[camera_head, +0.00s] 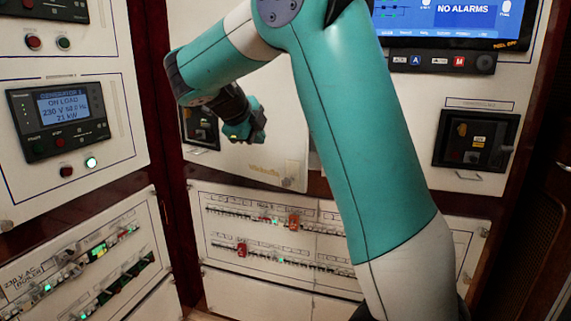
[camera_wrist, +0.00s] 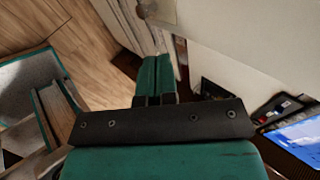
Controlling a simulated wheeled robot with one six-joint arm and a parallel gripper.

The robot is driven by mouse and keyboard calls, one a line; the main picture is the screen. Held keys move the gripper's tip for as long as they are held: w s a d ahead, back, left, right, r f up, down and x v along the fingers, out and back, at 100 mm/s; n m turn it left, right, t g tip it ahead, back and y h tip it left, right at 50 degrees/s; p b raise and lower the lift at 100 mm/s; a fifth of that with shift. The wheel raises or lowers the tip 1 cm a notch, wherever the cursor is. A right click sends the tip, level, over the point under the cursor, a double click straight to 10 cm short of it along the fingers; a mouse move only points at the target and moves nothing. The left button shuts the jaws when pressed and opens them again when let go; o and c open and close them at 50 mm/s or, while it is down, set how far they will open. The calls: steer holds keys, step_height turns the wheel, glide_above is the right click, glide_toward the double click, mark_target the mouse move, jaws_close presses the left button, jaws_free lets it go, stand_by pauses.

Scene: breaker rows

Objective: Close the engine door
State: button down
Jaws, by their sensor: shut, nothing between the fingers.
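The white door panel (camera_head: 285,135), with faint gold lettering near its lower edge, stands at the centre of the head view behind my arm. It appears swung out from the wall, though its angle is hard to judge. My arm hides much of its upper part. My gripper (camera_head: 256,133) is in front of the panel's left part, pointing down and right, its fingers shut and empty. In the wrist view the two green fingers (camera_wrist: 154,72) lie side by side. A pale panel (camera_wrist: 240,35) fills the upper right there. Contact cannot be told.
A dark control unit (camera_head: 200,128) is partly hidden left of my gripper. Breaker rows (camera_head: 280,225) run below. A generator display (camera_head: 62,108) is at left, an alarm screen (camera_head: 470,18) at upper right and another dark unit (camera_head: 475,140) at right.

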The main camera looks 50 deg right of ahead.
steer(key=d+m, duration=0.1)
steer(key=p, duration=0.2)
glide_toward(290, 154)
steer(key=shift+m+h, duration=0.3)
steer(key=shift+m, duration=0.1)
steer(key=x, duration=0.3)
steer(key=a+f+x, duration=0.1)
steer(key=x, duration=0.1)
steer(key=shift+d+f, duration=0.2)
steer(key=shift+d, duration=0.15)
steer(key=shift+w+d+f, duration=0.1)
steer(key=shift+d+f, duration=0.05)
steer(key=shift+d, duration=0.45)
steer(key=shift+d, duration=0.1)
